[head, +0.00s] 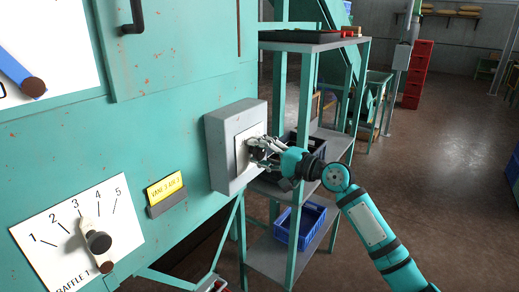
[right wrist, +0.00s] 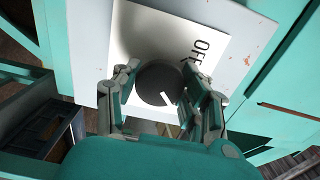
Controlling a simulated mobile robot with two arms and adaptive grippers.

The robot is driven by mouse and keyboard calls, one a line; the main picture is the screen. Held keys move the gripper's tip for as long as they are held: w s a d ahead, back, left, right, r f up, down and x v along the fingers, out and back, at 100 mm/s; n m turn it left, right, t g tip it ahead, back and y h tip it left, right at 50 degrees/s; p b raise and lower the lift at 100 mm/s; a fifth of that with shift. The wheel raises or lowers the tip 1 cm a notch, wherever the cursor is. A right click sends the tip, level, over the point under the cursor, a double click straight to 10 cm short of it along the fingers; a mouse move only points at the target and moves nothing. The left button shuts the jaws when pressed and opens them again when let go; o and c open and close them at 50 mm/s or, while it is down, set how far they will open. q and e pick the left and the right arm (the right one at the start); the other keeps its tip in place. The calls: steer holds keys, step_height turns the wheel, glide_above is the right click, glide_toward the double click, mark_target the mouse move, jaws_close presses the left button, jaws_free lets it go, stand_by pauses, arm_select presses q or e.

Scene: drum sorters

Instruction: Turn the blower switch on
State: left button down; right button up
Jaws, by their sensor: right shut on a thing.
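The blower switch is a round dark knob (right wrist: 158,84) with a white pointer line, on a white plate (right wrist: 150,30) marked OFF. In the right wrist view the pointer line is at the knob's lower right, away from the OFF mark. The plate is on the front of a grey box (head: 222,150) on the green machine wall. My right gripper (head: 258,148) is at the plate, and in the right wrist view its fingers (right wrist: 160,92) are on both sides of the knob, shut on it. Other plate marks are hidden. My left gripper is not in view.
A dial plate (head: 70,238) numbered 1 to 5 with a black knob (head: 98,242) is at lower left, and a yellow sign (head: 165,188) is beside the box. A grey shelf rack (head: 300,46) with a blue bin (head: 300,226) stands close behind my right arm. The floor at right is open.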

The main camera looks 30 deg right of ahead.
stand_by(0.3)
steer(key=o, duration=1.2)
steer(key=shift+d, duration=0.1)
steer(key=shift+s, duration=0.2)
steer(key=v, duration=1.1)
steer(key=shift+s+d, duration=0.15)
steer(key=shift+s, duration=0.15)
steer(key=shift+f, duration=0.15)
